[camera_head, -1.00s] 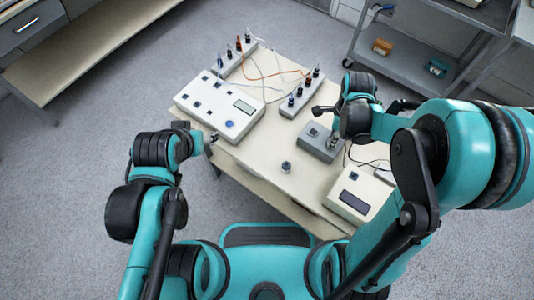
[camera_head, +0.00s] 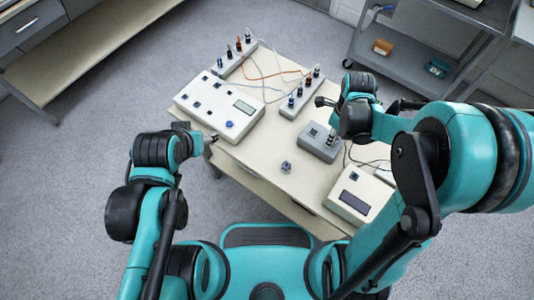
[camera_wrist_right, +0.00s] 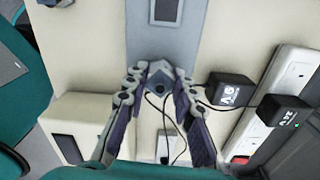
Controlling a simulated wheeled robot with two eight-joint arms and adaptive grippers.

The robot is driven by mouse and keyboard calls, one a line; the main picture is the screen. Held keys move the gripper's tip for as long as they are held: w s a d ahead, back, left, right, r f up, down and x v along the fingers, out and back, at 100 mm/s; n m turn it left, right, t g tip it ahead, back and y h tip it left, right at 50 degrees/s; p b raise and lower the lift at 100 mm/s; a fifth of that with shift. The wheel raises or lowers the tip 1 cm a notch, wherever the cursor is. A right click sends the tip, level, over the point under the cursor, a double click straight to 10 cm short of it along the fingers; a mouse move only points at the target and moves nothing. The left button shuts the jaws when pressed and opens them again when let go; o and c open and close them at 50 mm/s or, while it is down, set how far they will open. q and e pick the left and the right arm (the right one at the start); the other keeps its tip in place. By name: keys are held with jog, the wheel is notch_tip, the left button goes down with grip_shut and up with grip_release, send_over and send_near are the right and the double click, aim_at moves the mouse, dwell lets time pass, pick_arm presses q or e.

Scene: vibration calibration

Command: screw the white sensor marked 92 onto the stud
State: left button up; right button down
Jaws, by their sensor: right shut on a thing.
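My right gripper (camera_head: 331,142) points down at the grey block (camera_head: 309,146) on the table, over the block's right part. In the right wrist view my right gripper (camera_wrist_right: 160,82) is shut on a small pale grey faceted piece with a dark round centre, which I take for the sensor (camera_wrist_right: 157,71). No number can be read on it. The stud is hidden under the gripper, so I cannot tell whether they touch.
A small grey piece (camera_head: 286,167) stands alone on the table. A white box with a display (camera_head: 220,107) is at the left, a cream meter (camera_head: 352,197) at the front right. Connector strips (camera_head: 301,96) and loose cables lie behind. In the wrist view a power strip (camera_wrist_right: 290,75) holds black adapters.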

jog(key=m, duration=0.3)
jog(key=c, duration=1.2)
grip_release()
jog(key=n, duration=0.3)
jog(key=shift+n, duration=0.4)
jog(key=shift+n, duration=1)
jog(key=shift+n+b, duration=0.3)
jog(key=shift+n, duration=0.7)
